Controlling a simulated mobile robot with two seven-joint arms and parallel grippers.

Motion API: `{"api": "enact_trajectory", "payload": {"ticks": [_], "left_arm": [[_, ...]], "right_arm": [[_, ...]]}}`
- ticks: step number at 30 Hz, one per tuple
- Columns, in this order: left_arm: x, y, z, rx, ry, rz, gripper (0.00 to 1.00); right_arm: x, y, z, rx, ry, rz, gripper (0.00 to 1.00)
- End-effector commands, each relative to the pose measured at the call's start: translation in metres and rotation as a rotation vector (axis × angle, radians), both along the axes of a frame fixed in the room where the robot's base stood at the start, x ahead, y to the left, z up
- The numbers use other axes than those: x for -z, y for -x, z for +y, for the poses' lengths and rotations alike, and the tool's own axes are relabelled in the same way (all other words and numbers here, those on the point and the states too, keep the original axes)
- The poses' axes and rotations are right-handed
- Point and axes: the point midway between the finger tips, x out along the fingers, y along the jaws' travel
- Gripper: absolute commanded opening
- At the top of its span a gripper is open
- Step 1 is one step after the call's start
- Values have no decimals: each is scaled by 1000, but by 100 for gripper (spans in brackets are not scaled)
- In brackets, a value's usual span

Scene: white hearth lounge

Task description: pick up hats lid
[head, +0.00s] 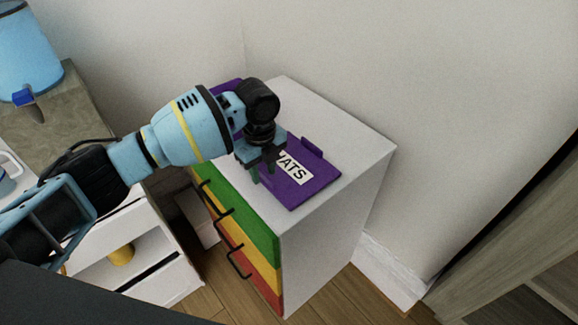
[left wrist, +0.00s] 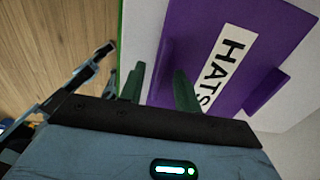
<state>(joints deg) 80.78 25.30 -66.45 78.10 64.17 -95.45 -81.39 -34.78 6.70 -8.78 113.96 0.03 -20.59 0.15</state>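The purple hats lid (head: 320,183), with a white label reading HATS, lies on the white top of a small drawer cabinet (head: 350,140). It has raised flanges on two opposite sides. My left gripper (head: 264,172) points down at the lid's near left side in the head view. In the left wrist view my left gripper (left wrist: 160,88) is open, with one green finger beyond the lid's edge and the other over the lid (left wrist: 190,25). The near flange shows between them; I cannot tell if they touch it. My right gripper is not in view.
The cabinet front has green, yellow and red drawers with dark handles (head: 238,262). Another purple piece (head: 226,86) shows partly behind my arm. A blue dispenser (head: 28,50) stands on a counter at upper left. Walls rise close behind the cabinet.

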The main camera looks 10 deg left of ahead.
Motion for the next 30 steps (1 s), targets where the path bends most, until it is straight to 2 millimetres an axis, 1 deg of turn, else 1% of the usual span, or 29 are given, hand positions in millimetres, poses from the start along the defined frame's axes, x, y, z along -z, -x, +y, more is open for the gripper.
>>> {"api": "enact_trajectory", "payload": {"ticks": [4,5,9,12,25,30], "left_arm": [[0,0,0,0,1,-1,33],[0,0,0,0,1,-1,30],[-1,0,0,0,0,-1,12],[-1,0,0,0,0,-1,0],[-2,0,-1,1,0,-2,0],[-9,-1,-1,1,2,-4,0]], "right_arm": [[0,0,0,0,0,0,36],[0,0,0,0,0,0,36],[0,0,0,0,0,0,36],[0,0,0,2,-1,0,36],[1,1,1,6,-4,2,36],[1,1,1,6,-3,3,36]]}}
